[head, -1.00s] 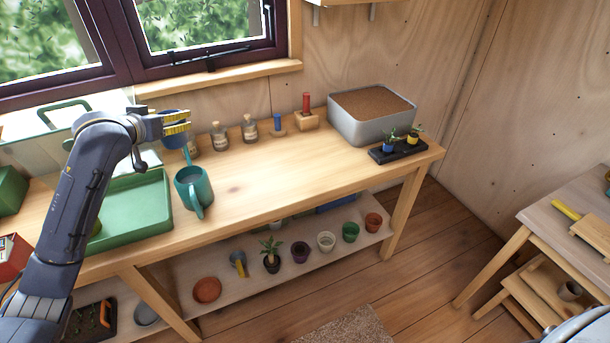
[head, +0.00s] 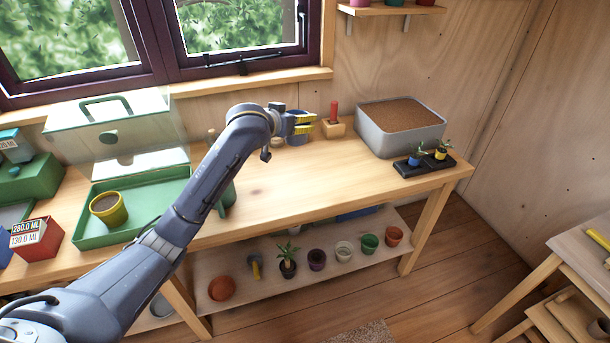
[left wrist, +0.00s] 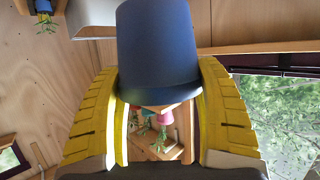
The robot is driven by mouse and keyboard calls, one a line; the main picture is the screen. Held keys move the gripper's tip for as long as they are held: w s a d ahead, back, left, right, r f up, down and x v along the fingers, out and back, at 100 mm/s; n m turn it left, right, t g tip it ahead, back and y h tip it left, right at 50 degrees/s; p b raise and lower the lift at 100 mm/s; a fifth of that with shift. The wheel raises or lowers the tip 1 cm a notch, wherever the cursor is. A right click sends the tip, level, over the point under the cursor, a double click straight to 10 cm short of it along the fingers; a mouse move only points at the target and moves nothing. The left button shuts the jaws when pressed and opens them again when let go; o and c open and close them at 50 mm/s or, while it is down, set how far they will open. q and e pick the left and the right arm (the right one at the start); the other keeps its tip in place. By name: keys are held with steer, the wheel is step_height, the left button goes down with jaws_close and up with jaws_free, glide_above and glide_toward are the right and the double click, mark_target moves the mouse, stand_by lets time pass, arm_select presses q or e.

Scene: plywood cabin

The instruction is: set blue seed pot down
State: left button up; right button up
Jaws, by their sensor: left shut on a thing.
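The blue seed pot (head: 297,139) is held by my left gripper (head: 304,124) above the rear middle of the wooden bench (head: 290,182). In the left wrist view the blue pot (left wrist: 158,50) sits between the two yellow finger pads, which press on its sides. The gripper (left wrist: 160,110) is shut on it. I cannot tell how far the pot's base is from the bench top. My right gripper is in neither view.
A red-handled tool in a wooden block (head: 334,122) stands just right of the pot. Beyond are a soil-filled metal tub (head: 392,145) and a black seedling tray (head: 432,166). A green tray (head: 150,195) with a yellow pot (head: 108,209) lies left. The bench's middle front is clear.

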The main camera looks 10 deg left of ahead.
arm_select(q)
step_height(320, 180, down, 18)
stand_by(0.6)
steer(key=shift+f, duration=0.15)
steer(key=o, duration=1.5)
steer(key=shift+c, duration=0.2)
steer(key=shift+s+r, duration=0.1)
steer(key=shift+r, duration=0.1)
steer(key=v, duration=1.1)
steer(key=shift+s+r, duration=0.2)
steer(key=shift+s, duration=0.15)
steer(key=shift+a, duration=0.1)
